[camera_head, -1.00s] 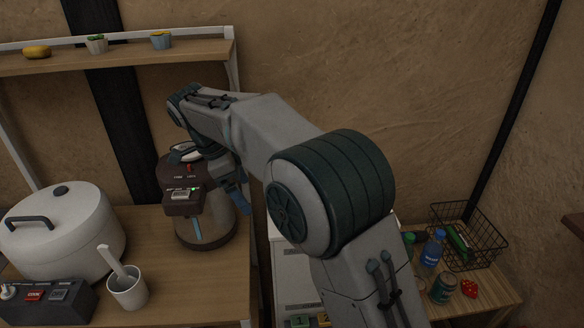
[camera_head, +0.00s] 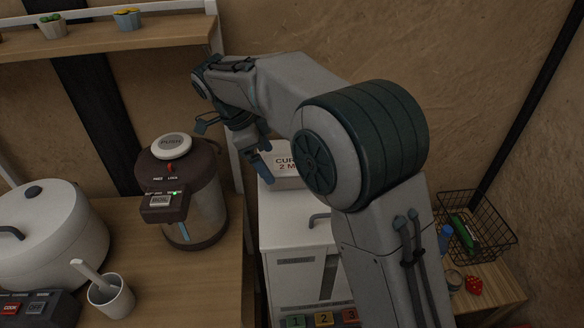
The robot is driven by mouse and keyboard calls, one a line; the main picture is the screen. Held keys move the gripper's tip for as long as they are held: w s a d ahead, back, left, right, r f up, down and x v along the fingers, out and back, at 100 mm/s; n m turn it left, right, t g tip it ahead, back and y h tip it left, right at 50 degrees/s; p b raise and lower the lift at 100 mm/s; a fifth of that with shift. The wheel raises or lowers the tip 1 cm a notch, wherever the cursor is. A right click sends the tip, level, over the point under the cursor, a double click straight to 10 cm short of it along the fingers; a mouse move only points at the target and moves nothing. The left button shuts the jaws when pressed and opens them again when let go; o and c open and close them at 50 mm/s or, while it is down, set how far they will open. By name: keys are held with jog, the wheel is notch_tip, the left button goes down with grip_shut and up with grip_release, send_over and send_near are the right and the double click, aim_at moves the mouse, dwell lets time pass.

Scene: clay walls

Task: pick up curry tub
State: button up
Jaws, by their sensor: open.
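A pale tub (camera_head: 287,176) with printed letters reading "CUR" and "2 M" sits on top of a white cabinet (camera_head: 290,228). My arm hides its right part. My gripper (camera_head: 235,146) is open and empty, above and to the left of the tub. One finger hangs just left of the tub's label; I cannot tell how far in front of or behind it the finger is.
A dark water boiler (camera_head: 180,195) with a PUSH lid stands left of the cabinet on a wooden counter (camera_head: 150,300). A white cooker (camera_head: 45,235) and a mug with a pestle (camera_head: 110,296) are further left. A wire basket (camera_head: 478,235) stands at right.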

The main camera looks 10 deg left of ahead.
jog(key=d, duration=0.2)
jog(key=w+d+p, duration=0.1)
jog(key=d, duration=0.2)
jog(key=shift+w+r, duration=0.15)
jog(key=x, duration=0.2)
jog(key=shift+f, duration=0.6)
jog(key=shift+f, duration=0.3)
jog(key=c, duration=1.3)
jog(key=shift+r, duration=0.2)
